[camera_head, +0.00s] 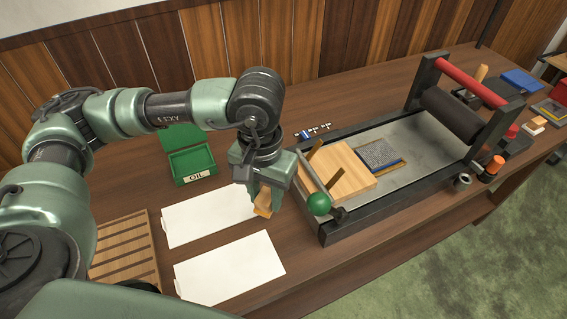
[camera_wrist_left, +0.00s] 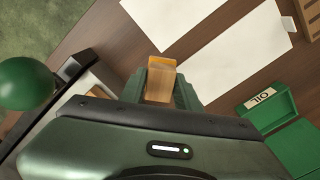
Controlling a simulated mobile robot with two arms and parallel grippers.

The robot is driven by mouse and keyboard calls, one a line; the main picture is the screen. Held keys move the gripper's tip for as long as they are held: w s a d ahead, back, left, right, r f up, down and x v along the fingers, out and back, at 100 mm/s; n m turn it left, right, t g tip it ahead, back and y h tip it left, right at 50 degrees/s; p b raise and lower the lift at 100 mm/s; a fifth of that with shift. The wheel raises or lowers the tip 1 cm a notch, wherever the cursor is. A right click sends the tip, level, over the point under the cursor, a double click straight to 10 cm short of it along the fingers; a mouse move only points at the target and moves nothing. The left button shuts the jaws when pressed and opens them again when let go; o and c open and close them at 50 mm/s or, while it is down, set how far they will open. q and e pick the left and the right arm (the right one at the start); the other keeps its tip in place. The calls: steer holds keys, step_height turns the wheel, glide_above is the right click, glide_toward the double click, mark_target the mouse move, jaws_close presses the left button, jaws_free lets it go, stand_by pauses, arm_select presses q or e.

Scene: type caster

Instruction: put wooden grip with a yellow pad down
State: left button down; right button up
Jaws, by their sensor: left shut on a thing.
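The wooden grip with a yellow pad (camera_head: 264,204) is in my left gripper (camera_head: 262,194), over the table between the upper white sheet and the press. In the left wrist view the grip (camera_wrist_left: 159,84) sits between the fingers of the left gripper (camera_wrist_left: 160,88), with its yellow edge at the far end. The left gripper is shut on it. The grip's lower end is close to the table; I cannot tell whether it touches. My right gripper is not in view.
Two white sheets (camera_head: 230,270) lie on the dark wooden table (camera_head: 290,250). A green OIL box (camera_head: 192,163) stands behind them. The press (camera_head: 410,129), with a green ball knob (camera_head: 319,203), is close to the right. A slatted wooden rack (camera_head: 125,248) is at left.

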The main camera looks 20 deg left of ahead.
arm_select(q)
steer(key=w+a+r+n+p, duration=0.3)
steer(key=w+a+r+n, duration=0.7)
steer(key=w+a+r, duration=0.3)
steer(key=f, duration=0.5)
steer(key=w+f, duration=0.1)
steer(key=f, duration=1)
steer(key=shift+w+a+p, duration=0.15)
steer(key=shift+w+p, duration=0.15)
step_height(320, 180, down, 5)
steer(key=shift+r+p, duration=0.2)
steer(key=shift+p, duration=0.2)
